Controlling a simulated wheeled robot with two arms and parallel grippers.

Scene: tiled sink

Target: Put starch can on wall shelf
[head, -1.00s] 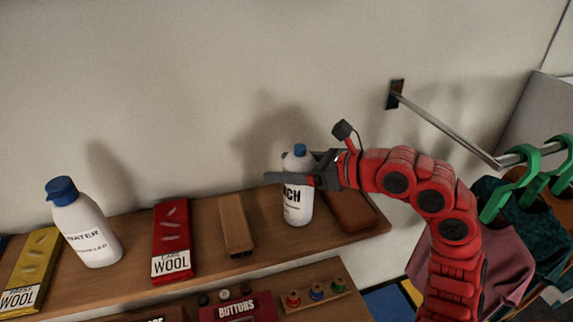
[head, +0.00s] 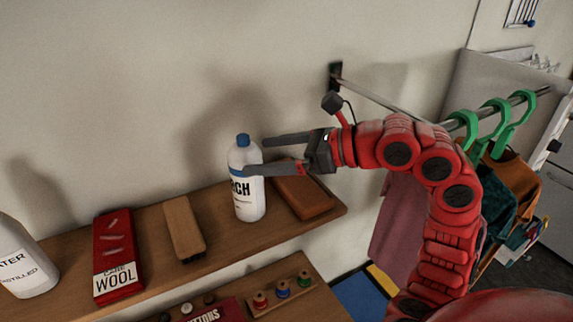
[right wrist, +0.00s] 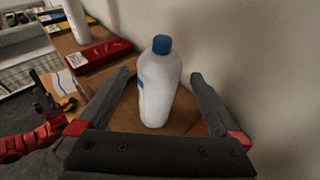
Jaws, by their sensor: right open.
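The starch can (head: 246,185) is a white bottle with a blue cap and blue band, its label partly hidden and ending in "RCH". It stands upright on the brown wooden wall shelf (head: 225,240), near its right end. My right gripper (head: 255,156) is open just right of the can. In the head view its near finger overlaps the can's right edge. In the right wrist view the can (right wrist: 158,90) stands between the two spread fingers, with visible gaps on both sides. My left gripper does not show in the head view.
A brown block (head: 303,190) lies right of the can, under the gripper. A wooden brush (head: 183,228), a red wool box (head: 117,250) and a white water bottle (head: 22,262) are to the left. A metal rail (head: 380,97) with green hangers is at the right.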

